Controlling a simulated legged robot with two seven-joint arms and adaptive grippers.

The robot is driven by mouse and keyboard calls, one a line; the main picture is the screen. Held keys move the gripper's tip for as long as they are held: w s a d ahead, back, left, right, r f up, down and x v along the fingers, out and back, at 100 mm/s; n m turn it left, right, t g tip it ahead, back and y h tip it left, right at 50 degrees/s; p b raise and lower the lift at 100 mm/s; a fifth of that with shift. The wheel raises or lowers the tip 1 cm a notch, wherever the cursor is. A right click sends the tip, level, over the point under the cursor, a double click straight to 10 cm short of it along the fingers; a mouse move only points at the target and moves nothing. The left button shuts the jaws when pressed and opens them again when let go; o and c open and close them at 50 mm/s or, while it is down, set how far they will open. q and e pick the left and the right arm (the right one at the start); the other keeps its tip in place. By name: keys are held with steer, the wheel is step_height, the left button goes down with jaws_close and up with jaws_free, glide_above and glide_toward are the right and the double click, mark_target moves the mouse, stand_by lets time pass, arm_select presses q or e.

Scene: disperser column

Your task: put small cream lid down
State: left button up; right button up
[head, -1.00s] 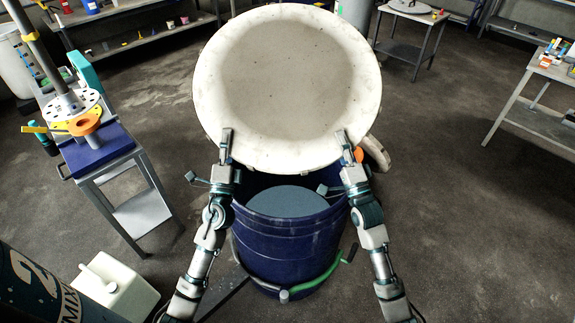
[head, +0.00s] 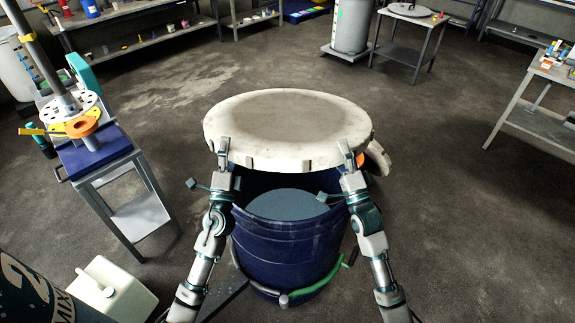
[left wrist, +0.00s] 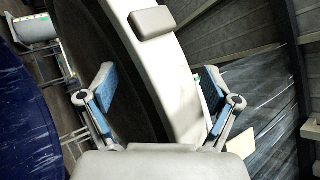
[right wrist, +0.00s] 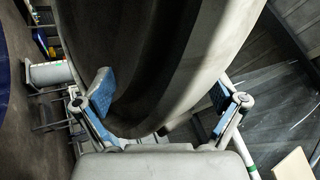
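The cream lid (head: 288,112) is a wide round disc in the head view, nearly level with its near edge slightly lower. It hangs over the back part of the open blue drum (head: 285,255) and hides the drum's far rim. I cannot tell whether they touch. My left gripper (head: 224,152) and right gripper (head: 343,155) grip its near rim, left and right of centre. The lid's rim passes between the fingers in the left wrist view (left wrist: 160,75) and in the right wrist view (right wrist: 180,60).
Bluish-grey contents (head: 288,204) show inside the drum. A small table (head: 95,155) with a blue top and a disc stand is at left. A white canister (head: 112,287) stands at lower left. Another table (head: 535,110) is at right.

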arm_select(q)
steer(key=shift+r, duration=0.2)
arm_select(e)
steer(key=shift+d+r, duration=0.1)
steer(key=shift+r, duration=0.25)
arm_select(q)
steer(key=shift+s+r, duration=0.15)
arm_select(e)
steer(key=shift+s+r, duration=0.15)
steer(key=shift+s, duration=0.15)
arm_select(q)
steer(key=v, duration=1.2)
steer(key=shift+f, duration=0.3)
arm_select(e)
steer(key=shift+w+d+f, duration=0.1)
steer(key=shift+w+f, duration=0.1)
arm_select(q)
steer(key=shift+d, duration=0.1)
arm_select(e)
steer(key=o, duration=0.4)
steer(key=shift+s, duration=0.1)
